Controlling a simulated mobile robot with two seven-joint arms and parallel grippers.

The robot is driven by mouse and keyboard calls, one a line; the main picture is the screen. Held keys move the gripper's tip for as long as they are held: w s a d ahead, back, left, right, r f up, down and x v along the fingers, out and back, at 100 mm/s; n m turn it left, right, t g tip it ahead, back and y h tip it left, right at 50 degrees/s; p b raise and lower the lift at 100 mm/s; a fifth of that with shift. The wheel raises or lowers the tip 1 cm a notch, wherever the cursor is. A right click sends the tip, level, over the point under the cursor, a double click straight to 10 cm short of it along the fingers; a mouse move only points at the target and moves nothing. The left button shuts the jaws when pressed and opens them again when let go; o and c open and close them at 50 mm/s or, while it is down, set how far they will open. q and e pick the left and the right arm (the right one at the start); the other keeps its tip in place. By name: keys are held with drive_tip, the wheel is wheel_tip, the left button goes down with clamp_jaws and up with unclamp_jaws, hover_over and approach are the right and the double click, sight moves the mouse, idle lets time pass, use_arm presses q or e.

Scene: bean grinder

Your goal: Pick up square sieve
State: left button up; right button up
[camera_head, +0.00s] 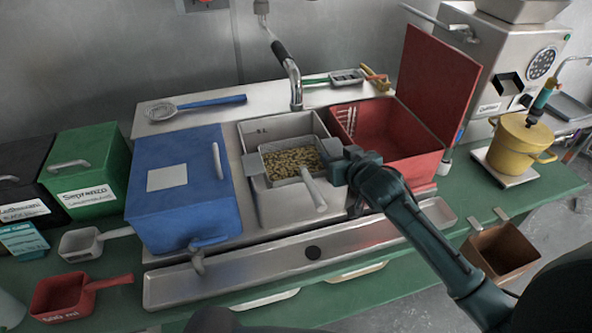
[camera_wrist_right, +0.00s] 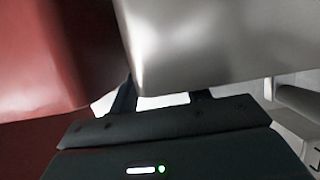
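The square sieve (camera_head: 264,149) is a grey square frame with yellowish beans in it. It sits across the metal sink basin (camera_head: 285,203) in the head view, with a light tab on its left side and another on its right. My right gripper (camera_head: 338,165) is at the right tab, beside the sieve. In the right wrist view its two fingers (camera_wrist_right: 160,100) stand apart, with a large silver surface in front of them. The fingertips are hidden, so I cannot tell whether they hold the tab. My left gripper is not in view.
A red bin (camera_head: 415,165) with a raised lid (camera_head: 437,80) stands close right of my gripper. A blue box (camera_head: 180,200) is left of the sink. A faucet (camera_head: 291,75) rises behind it. A yellow pot (camera_head: 520,143) stands at the right.

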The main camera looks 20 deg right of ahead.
drive_tip(key=c, duration=0.7)
drive_tip(key=shift+c, duration=0.2)
drive_tip(key=shift+r, duration=0.15)
